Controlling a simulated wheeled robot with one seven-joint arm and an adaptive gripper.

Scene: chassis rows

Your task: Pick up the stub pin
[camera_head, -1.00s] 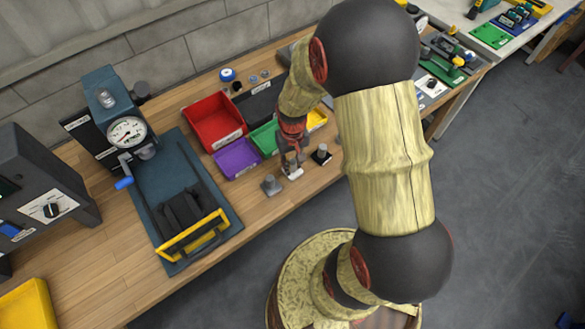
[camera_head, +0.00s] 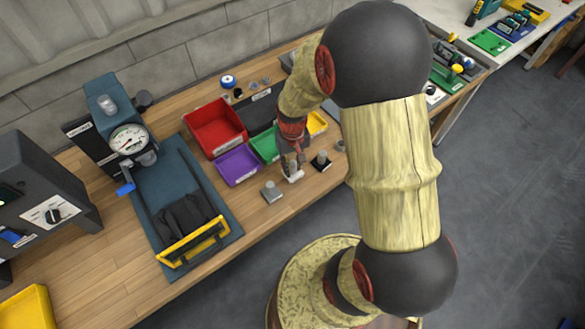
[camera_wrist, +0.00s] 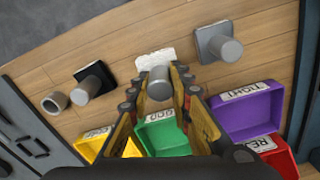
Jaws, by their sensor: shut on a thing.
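The stub pin appears to be the grey cylinder (camera_wrist: 158,84) between my fingers in the wrist view, with a white block-like base (camera_wrist: 155,60) at its far end. In the head view the white base (camera_head: 294,177) shows just below my gripper (camera_head: 291,168), near the bench's front edge. My gripper (camera_wrist: 159,76) is shut on the cylinder, one finger on each side. Whether the white base touches the bench is hard to tell. Much of the pin is hidden by the fingers in the head view.
A grey-based pin (camera_head: 271,191) and a black-based pin (camera_head: 321,160) stand on either side. A hollow grey ring (camera_wrist: 54,102) lies beyond the black one. Red (camera_head: 214,128), purple (camera_head: 237,165) and green (camera_head: 265,145) bins stand close behind. The press (camera_head: 125,140) is at left.

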